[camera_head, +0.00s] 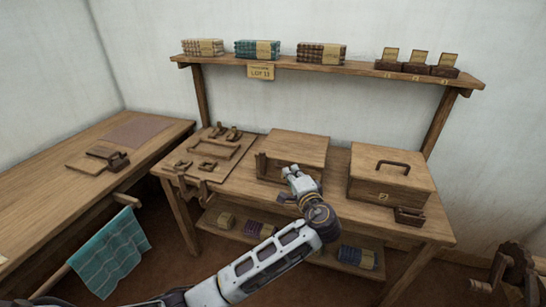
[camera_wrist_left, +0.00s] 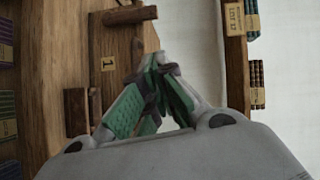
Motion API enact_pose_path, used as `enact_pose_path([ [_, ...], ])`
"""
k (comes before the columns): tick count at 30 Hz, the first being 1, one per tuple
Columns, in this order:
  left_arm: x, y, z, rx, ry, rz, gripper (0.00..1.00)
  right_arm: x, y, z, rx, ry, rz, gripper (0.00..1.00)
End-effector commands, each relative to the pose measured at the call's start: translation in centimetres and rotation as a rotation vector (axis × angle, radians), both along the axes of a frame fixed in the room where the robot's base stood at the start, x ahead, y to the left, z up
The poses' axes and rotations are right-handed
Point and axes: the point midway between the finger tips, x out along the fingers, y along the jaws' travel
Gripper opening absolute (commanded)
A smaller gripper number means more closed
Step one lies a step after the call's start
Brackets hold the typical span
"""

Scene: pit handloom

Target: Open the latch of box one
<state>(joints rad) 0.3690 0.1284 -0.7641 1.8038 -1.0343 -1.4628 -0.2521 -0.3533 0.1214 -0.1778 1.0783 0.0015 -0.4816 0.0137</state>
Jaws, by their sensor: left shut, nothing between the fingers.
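Box one (camera_head: 297,147) is a plain wooden box on the middle of the bench. In the left wrist view its wooden front (camera_wrist_left: 120,40) carries a plate marked 1 (camera_wrist_left: 108,64). A dark wooden block (camera_wrist_left: 75,110) and a dark wooden bar (camera_wrist_left: 130,15) stand out near the plate. I cannot tell which is the latch or how it is set. My left gripper (camera_head: 290,172) is at the front of the box, shut and empty. Its fingertips (camera_wrist_left: 158,68) are beside the plate; contact is unclear. The gripper hides part of the front. My right gripper is not in view.
A second box (camera_head: 391,175) with a handle stands at right, a small dark block (camera_head: 409,216) by its front. A tool board (camera_head: 208,152) lies at left. A shelf (camera_head: 330,67) with bundles runs above; a lower shelf sits beneath. A side table (camera_head: 60,205) stands left.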

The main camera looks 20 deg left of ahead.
Motion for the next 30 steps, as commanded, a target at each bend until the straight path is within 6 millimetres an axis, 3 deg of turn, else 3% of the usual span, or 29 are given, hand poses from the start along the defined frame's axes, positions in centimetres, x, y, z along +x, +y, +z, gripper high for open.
enact_pose_path([
  [14, 0.4, 0.3, -0.1, -0.001, 0.0, 0.001, 0.0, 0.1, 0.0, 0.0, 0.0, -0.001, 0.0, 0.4],
  [30, 5.5, 3.4, -0.7, 0.0, -0.001, 0.002, 0.0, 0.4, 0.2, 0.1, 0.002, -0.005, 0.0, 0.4],
])
